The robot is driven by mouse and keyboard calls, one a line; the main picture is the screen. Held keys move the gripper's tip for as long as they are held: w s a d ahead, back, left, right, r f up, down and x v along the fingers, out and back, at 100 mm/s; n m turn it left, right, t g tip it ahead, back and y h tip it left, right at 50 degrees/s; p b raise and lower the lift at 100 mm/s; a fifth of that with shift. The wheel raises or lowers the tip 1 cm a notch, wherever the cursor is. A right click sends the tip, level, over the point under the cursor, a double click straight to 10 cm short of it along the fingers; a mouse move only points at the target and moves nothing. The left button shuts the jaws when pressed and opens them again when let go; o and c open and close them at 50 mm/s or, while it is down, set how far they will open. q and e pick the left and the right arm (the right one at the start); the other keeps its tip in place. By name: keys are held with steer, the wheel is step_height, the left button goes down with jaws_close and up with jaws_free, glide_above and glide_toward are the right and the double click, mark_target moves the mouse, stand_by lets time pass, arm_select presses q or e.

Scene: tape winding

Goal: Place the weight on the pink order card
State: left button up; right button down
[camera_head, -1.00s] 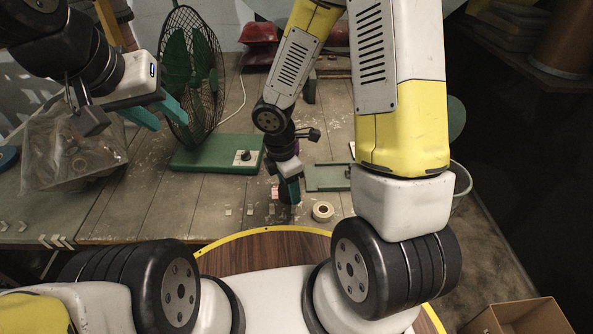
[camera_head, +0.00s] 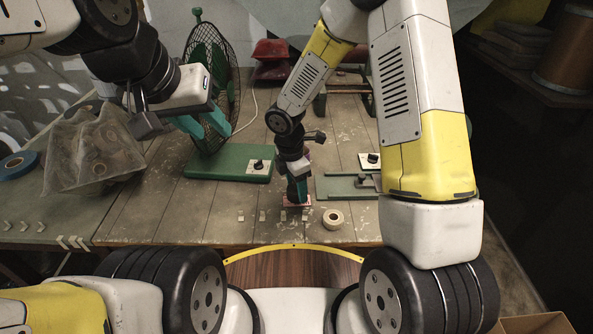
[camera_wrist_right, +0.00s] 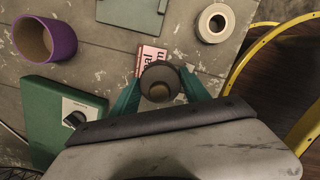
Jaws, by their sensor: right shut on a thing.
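The weight (camera_wrist_right: 160,82), a dark round piece with a brownish centre, is between the two teal fingers of my right gripper (camera_wrist_right: 163,96) in the right wrist view, and the gripper is shut on it. The pink order card (camera_wrist_right: 149,58) lies on the table, partly hidden behind the weight. In the head view my right gripper (camera_head: 298,191) points down over the pink card (camera_head: 297,203), whose edges show around the fingertips. I cannot tell whether the weight touches the card. My left gripper (camera_head: 204,126) is raised at the left, its teal fingers apart and empty.
A white tape roll (camera_head: 333,219) lies just right of the card. A green plate tool (camera_head: 340,187) is behind it. The green fan base (camera_head: 229,162) stands left. A purple ring (camera_wrist_right: 47,40) shows in the wrist view. A clear bag (camera_head: 92,155) lies far left.

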steer(key=shift+w, duration=1.1)
steer(key=shift+w+f, duration=0.2)
steer(key=shift+f, duration=1.65)
steer(key=shift+f, duration=0.15)
steer(key=c, duration=0.5)
jaws_free()
